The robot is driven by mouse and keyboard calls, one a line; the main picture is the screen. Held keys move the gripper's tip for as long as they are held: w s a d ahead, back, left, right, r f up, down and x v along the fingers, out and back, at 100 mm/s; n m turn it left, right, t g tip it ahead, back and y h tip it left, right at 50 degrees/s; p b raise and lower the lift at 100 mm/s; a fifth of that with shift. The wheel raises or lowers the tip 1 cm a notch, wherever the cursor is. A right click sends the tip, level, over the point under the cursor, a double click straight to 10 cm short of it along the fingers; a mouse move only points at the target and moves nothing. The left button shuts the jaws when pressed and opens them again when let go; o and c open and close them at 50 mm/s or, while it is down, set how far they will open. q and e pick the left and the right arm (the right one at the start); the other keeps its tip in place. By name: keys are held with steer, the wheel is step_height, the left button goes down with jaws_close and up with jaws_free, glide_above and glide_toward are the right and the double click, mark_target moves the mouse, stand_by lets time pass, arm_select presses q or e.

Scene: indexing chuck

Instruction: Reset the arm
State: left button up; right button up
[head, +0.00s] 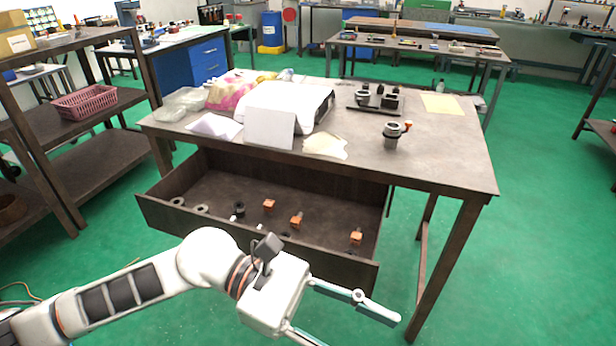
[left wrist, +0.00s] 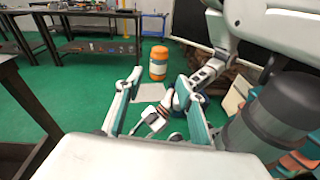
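My left gripper (head: 345,325) is in front of the open drawer, low at the bottom of the head view. Its fingers are spread with nothing between them; the lower finger is partly cut off by the frame edge. In the left wrist view both fingers (left wrist: 158,105) are also apart and empty. A grey cylindrical chuck-like device (head: 391,138) with a small orange part on its top right stands on the table, well away from the gripper.
The workbench (head: 450,160) has an open drawer (head: 165,212) with rings and orange-topped parts. A white box (head: 285,105), bags, papers and a black fixture (head: 376,100) are on top. A shelf with a pink basket (head: 85,102) stands left.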

arm_select(q)
steer(key=w+r+n+t+h, duration=0.65)
steer(key=w+n+t, duration=0.25)
steer(key=n, duration=0.7)
steer(key=w+a+f+n+t+y+p, duration=0.1)
steer(key=w+a+f+n+t+y, duration=0.8)
steer(key=n, duration=1.3)
steer(key=s+a+f+n+t+y, duration=0.1)
steer(key=a+f+n+t+y, duration=0.15)
steer(key=a+f+n, duration=0.45)
steer(key=s+a+f+n+t+y, duration=0.1)
steer(key=a+f+n+y, duration=0.2)
steer(key=f, duration=0.8)
steer(key=s+a+f+n+g+y, duration=0.2)
steer(key=s+a+f+n, duration=0.2)
steer(key=s+f, duration=0.2)
steer(key=s+a+f+n+g+y, duration=0.2)
steer(key=s+a+f, duration=0.3)
steer(key=f, duration=0.4)
steer(key=shift+s+f+n+g+p, duration=0.35)
steer(key=shift+s+n, duration=0.2)
steer(key=shift+n, duration=0.35)
steer(key=shift+a, duration=0.1)
